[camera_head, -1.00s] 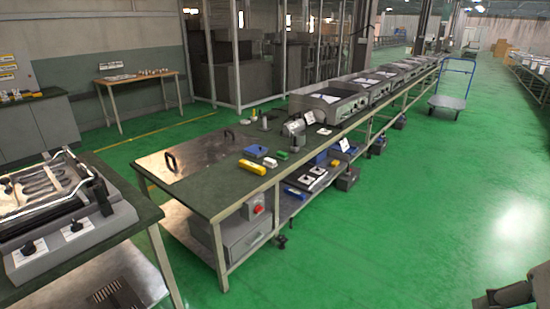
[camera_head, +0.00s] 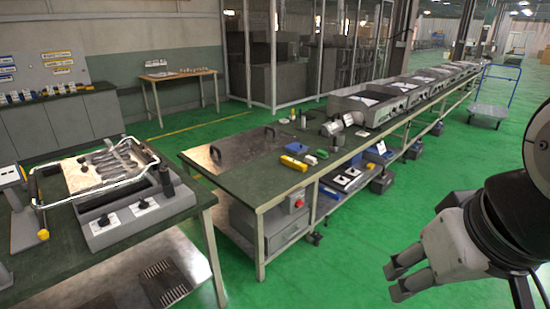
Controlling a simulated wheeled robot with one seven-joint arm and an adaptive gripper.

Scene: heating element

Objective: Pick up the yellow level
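The yellow level (camera_head: 293,163) is a small yellow bar lying on the dark green top of the long workbench (camera_head: 262,190), near its front edge. My gripper (camera_head: 394,281) is at the lower right, in front of the bench and well apart from the level. Its two grey fingers point left with a gap between them, and nothing shows in the gap.
A heating appliance (camera_head: 125,205) stands on the left table. Green floor (camera_head: 350,255) is clear in front of the bench.

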